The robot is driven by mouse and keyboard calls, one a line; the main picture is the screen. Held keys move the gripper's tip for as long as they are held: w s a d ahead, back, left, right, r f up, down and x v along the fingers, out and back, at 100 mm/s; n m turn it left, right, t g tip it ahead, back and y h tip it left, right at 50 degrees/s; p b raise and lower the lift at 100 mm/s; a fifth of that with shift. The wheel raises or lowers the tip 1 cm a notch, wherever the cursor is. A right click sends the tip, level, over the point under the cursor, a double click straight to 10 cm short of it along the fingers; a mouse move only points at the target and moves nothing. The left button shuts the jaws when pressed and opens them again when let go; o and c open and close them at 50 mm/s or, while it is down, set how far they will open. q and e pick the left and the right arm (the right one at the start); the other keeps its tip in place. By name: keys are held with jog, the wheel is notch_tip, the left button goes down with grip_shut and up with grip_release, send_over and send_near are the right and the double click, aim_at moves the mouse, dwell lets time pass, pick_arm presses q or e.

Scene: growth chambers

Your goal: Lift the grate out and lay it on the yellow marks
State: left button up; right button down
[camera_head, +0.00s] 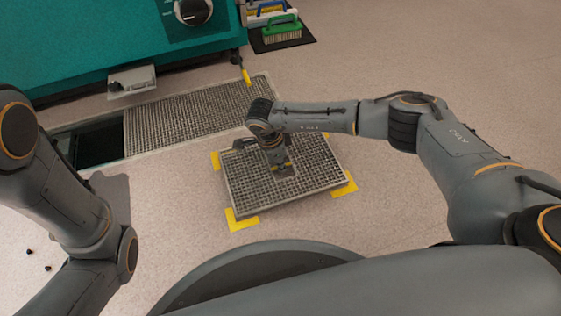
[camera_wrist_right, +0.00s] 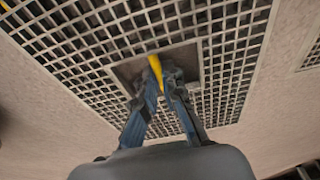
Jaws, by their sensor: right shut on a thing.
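A grey square-mesh grate (camera_head: 250,185) is level over the yellow corner marks (camera_head: 242,221), which show around its corners. Whether it rests on the floor or hangs just above cannot be told. My right gripper (camera_head: 281,167) points down at the middle of the grate. In the right wrist view its fingers (camera_wrist_right: 164,80) are shut on a yellow handle (camera_wrist_right: 156,72) set in a plate in the mesh (camera_wrist_right: 225,60). My left arm shows at the left, but its gripper is out of view.
A dark open pit (camera_head: 97,143) lies in the floor channel, beside a second grate (camera_head: 190,115). A teal cabinet (camera_head: 90,35) stands behind, with a small tray (camera_head: 132,82) at its front. A green brush (camera_head: 282,30) lies on a black mat. Small dark bits (camera_head: 47,267) lie at left.

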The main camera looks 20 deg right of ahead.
jog(key=shift+r, duration=0.1)
jog(key=c, duration=1.4)
grip_release()
jog(key=r, duration=0.4)
jog(key=a+r, duration=0.1)
jog(key=r, duration=0.2)
jog(key=a+r, duration=0.1)
jog(key=r, duration=0.3)
jog(key=shift+a+r, duration=0.2)
jog(key=shift+r, duration=0.15)
